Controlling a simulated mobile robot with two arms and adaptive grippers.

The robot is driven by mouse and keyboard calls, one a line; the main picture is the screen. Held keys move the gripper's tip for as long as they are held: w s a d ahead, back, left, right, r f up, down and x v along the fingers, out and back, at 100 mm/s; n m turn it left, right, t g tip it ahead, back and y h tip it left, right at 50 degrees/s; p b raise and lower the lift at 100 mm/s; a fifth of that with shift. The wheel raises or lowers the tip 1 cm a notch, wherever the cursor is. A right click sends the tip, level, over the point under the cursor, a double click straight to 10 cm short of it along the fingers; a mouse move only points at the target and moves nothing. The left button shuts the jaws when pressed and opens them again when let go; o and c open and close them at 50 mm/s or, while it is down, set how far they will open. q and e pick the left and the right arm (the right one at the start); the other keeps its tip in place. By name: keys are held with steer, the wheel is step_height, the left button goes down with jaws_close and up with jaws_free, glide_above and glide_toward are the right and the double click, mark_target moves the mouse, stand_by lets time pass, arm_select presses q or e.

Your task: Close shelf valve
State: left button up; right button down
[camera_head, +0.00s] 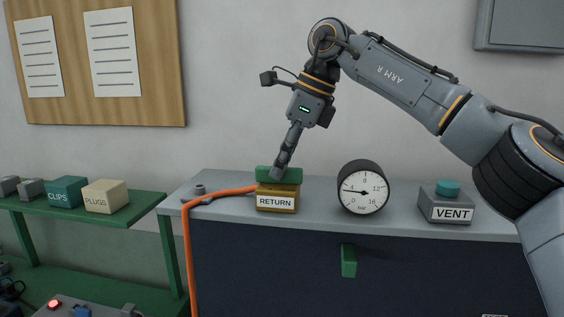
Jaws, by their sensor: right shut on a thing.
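A yellow box labelled RETURN (277,199) stands on the grey cabinet top (320,222). A green bar-shaped handle (291,176) lies across the top of the box, roughly level from left to right. My right gripper (276,173) reaches down from above and is shut on the green handle. Its fingers cover part of the handle's front. A second green handle (348,261) hangs upright on the dark front of the cabinet, apart from my gripper. My left gripper is not in view.
An orange hose (188,255) runs from the left of the RETURN box down the cabinet edge. A round gauge (363,188) and a grey VENT box (446,205) with a teal knob stand to the right. A green shelf (140,203) with small boxes is at left.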

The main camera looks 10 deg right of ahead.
steer(key=m+t+b, duration=0.1)
steer(key=m+b, duration=0.1)
steer(key=m, duration=0.1)
steer(key=shift+a+f+m+h, duration=0.1)
steer(key=shift+m+h, duration=0.2)
steer(key=shift+h, duration=0.1)
steer(key=m+b, duration=0.1)
steer(key=m, duration=0.1)
steer(key=m+t+h+b, duration=0.1)
steer(key=m, duration=0.2)
steer(key=shift+s+a+h+b, duration=0.15)
steer(key=shift+h+b, duration=0.15)
steer(key=shift+b, duration=0.05)
steer(key=m+h, duration=0.1)
steer(key=m, duration=0.4)
steer(key=shift+t+h+b, duration=0.35)
steer(key=shift+t+h, duration=0.05)
steer(key=shift+a+m+h, duration=0.15)
steer(key=shift+m+h, duration=0.75)
steer(key=shift+m, duration=1.2)
steer(key=c, duration=1.3)
jaws_free()
steer(key=shift+g, duration=0.3)
steer(key=shift+r, duration=0.2)
